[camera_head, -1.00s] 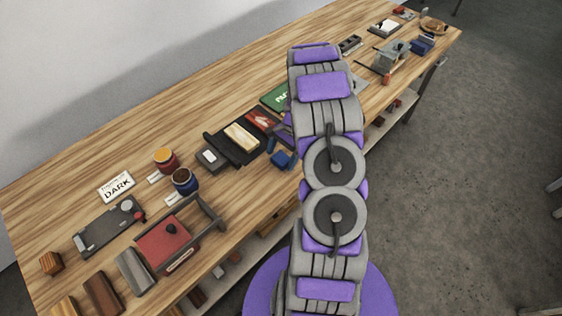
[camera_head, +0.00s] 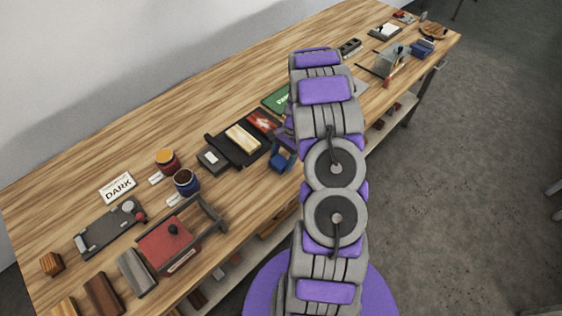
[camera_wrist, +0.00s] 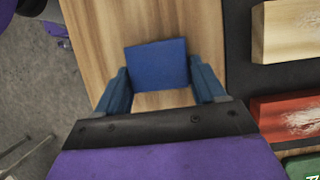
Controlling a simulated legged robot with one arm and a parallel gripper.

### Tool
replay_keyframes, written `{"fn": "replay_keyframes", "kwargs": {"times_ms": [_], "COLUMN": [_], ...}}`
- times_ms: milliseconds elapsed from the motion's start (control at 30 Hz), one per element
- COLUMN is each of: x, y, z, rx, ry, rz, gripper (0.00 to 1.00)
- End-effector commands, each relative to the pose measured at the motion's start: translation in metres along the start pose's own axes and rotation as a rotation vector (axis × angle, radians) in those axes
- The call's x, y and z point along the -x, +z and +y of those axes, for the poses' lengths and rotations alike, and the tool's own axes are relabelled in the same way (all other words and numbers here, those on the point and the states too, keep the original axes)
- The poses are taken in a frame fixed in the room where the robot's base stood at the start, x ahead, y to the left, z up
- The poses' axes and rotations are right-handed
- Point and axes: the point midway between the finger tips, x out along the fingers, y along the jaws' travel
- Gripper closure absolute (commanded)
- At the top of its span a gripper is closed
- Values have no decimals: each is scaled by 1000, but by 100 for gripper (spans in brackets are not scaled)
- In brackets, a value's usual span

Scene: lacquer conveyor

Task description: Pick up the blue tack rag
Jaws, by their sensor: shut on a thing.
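The blue tack rag (camera_wrist: 157,62) is a flat, dark blue, roughly square piece. In the wrist view it sits between the two blue-grey fingers of my gripper (camera_wrist: 160,76), which is shut on it. Wood tabletop shows around it; I cannot tell whether it touches the table. In the head view my gripper (camera_head: 281,158) shows as a small blue patch left of my arm, near the table's front edge. My arm hides part of it there, and the rag cannot be told clearly from the fingers.
A black tray (camera_head: 224,147) with a pale wood block (camera_head: 242,137) lies just left of the gripper. A red sanding block (camera_wrist: 290,112) and a green box (camera_head: 276,98) are close by. A blue can (camera_head: 185,182) stands further left. The table's front edge is near.

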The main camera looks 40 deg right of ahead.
Motion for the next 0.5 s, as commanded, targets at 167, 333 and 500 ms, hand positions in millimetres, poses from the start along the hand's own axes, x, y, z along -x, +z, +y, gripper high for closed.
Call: {"fn": "replay_keyframes", "kwargs": {"times_ms": [167, 333, 500], "x": [2, 13, 33], "y": [0, 6, 17], "z": [0, 0, -1], "rx": [-1, -1, 2], "ry": [-1, -1, -1], "rz": [0, 0, 4], "gripper": [60, 60, 60]}}
